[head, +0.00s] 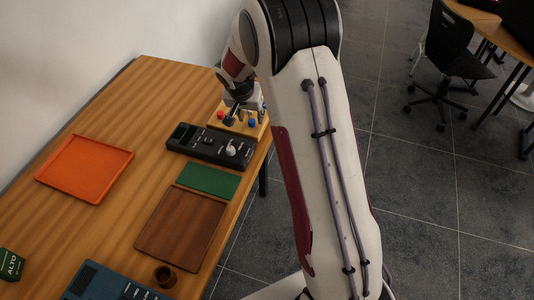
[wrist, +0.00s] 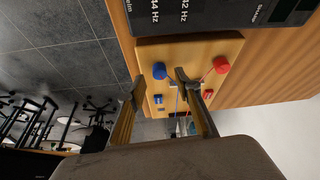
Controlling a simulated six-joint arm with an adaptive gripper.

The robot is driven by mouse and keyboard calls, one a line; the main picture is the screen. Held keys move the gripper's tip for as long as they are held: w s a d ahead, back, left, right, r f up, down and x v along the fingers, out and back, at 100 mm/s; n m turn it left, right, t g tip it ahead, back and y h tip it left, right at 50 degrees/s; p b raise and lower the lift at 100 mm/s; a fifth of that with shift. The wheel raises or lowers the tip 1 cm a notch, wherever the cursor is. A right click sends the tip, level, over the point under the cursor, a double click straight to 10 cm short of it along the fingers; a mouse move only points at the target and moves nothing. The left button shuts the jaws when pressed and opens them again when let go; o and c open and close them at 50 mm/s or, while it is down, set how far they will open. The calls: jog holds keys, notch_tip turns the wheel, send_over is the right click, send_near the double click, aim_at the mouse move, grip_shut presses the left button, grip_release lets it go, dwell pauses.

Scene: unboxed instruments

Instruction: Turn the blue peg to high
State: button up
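The yellow wooden board (head: 254,131) with pegs stands at the table's far right corner. It also shows in the wrist view (wrist: 190,50). In the wrist view a larger blue peg (wrist: 160,71) and a smaller blue one (wrist: 158,99) sit on its left side. A larger red peg (wrist: 221,65) and a smaller red one (wrist: 208,95) sit on the right. My gripper (wrist: 160,86) is open, its fingertips on either side of the blue pegs in that view. I cannot tell whether it touches either. In the head view my gripper is over the board, partly hidden by my arm.
A black device with a white knob (head: 231,150) lies just in front of the board. A green mat (head: 208,180), a brown tray (head: 180,228), an orange tray (head: 85,168), a small brown cup (head: 165,276) and a blue device (head: 100,284) lie on the table. A white wall stands behind.

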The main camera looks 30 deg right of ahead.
jog(key=s+a+r+g+y, duration=0.1)
jog(key=s+r, duration=0.3)
jog(key=s, duration=0.4)
jog(key=s+a+r+n+g+y, duration=0.1)
jog(key=s+a+r, duration=0.2)
jog(key=s, duration=0.5)
jog(key=s+a+r+y, duration=0.1)
jog(key=s+a+r, duration=0.1)
jog(key=s+r, duration=0.3)
jog(key=shift+s+n+g+y, duration=0.3)
jog(key=shift+s+n+g, duration=0.1)
jog(key=shift+s, duration=1.4)
jog(key=shift+r, duration=0.1)
